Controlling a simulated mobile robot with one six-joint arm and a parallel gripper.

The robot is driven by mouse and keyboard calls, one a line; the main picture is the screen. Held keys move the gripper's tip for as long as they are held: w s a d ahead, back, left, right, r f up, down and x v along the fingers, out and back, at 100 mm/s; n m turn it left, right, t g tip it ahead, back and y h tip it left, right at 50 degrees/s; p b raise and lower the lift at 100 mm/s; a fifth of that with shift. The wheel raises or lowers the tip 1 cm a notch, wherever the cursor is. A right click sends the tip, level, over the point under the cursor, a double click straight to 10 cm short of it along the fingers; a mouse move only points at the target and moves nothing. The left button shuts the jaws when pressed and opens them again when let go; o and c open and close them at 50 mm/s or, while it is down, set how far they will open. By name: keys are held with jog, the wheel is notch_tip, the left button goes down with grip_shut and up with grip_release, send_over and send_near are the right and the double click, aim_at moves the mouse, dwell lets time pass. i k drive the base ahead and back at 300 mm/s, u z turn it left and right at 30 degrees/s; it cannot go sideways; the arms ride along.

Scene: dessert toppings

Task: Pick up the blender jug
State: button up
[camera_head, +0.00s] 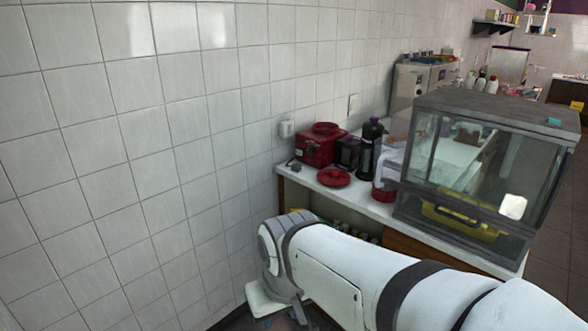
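I cannot tell for sure which item is the blender jug. A dark, squat jug-like vessel (347,152) stands on the white counter, beside a red appliance (318,149). A taller black vessel (367,155) with a rounded top stands just right of it. A pale and red appliance (386,178) stands further right, close to the glass case. My white arm crosses the lower right and bends downward in front of the counter. My gripper's fingertips do not show; the arm's end runs to the bottom edge of the picture, well apart from these items.
A red round dish or lid (334,177) lies on the counter (308,178) in front of the dark vessels. A large glass display case (480,160) fills the right end. A tiled wall (130,150) bounds the left. Items sit on a shelf below, partly hidden by my arm.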

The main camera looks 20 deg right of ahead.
aim_at(388, 152)
jog(key=z, duration=0.2)
jog(key=i, duration=1.55)
jog(key=z, duration=0.55)
jog(key=i, duration=0.3)
jog(key=z, duration=0.4)
jog(key=k, duration=0.75)
jog(key=z, duration=0.2)
jog(key=i, duration=0.8)
jog(key=u, duration=0.05)
